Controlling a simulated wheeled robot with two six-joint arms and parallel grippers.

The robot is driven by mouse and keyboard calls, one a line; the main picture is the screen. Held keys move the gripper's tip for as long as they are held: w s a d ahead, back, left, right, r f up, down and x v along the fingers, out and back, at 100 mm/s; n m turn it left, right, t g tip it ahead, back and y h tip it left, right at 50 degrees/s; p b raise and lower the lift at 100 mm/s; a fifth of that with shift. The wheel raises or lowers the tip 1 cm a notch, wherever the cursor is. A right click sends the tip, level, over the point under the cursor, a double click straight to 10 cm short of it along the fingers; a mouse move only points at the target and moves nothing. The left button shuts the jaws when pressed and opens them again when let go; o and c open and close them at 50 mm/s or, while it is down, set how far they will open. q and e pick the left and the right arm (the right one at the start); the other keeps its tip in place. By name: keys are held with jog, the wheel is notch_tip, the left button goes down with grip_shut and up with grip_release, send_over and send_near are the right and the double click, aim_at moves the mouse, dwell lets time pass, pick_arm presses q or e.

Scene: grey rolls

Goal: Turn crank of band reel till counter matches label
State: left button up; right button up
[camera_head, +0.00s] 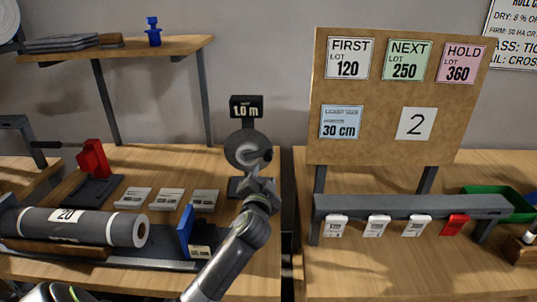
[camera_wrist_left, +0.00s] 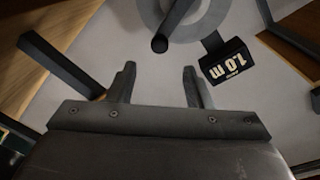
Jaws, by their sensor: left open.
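The band reel (camera_head: 243,147) is a grey disc on a stand near the right edge of the left bench. Above it, a black counter (camera_head: 246,107) reads 1.0 m; in the left wrist view the counter (camera_wrist_left: 228,64) lies right of the fingers. The crank's dark round knob (camera_wrist_left: 160,43) shows in front of the reel disc (camera_wrist_left: 205,18). My left gripper (camera_head: 262,170) is at the reel's front and hides part of it. In its wrist view the gripper (camera_wrist_left: 159,74) is open, with the knob just beyond the fingertips, not clasped. My right gripper is out of view.
A grey roll (camera_head: 85,225) marked 20 lies at left, near a blue upright plate (camera_head: 186,232). A label board (camera_head: 375,110) carries lot cards and a 30 cm card (camera_head: 341,122). A gap separates the two benches.

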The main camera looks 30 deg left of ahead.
aim_at(267, 159)
pick_arm(q)
jog(key=x, duration=1)
jog(key=shift+w+a+f, duration=0.1)
jog(key=shift+w+a, duration=0.05)
jog(key=shift+w, duration=0.15)
jog(key=shift+w+a, duration=0.35)
jog(key=shift+w, duration=0.4)
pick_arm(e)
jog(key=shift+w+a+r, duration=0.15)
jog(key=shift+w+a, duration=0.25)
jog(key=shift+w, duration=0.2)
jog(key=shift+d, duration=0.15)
pick_arm(q)
grip_shut()
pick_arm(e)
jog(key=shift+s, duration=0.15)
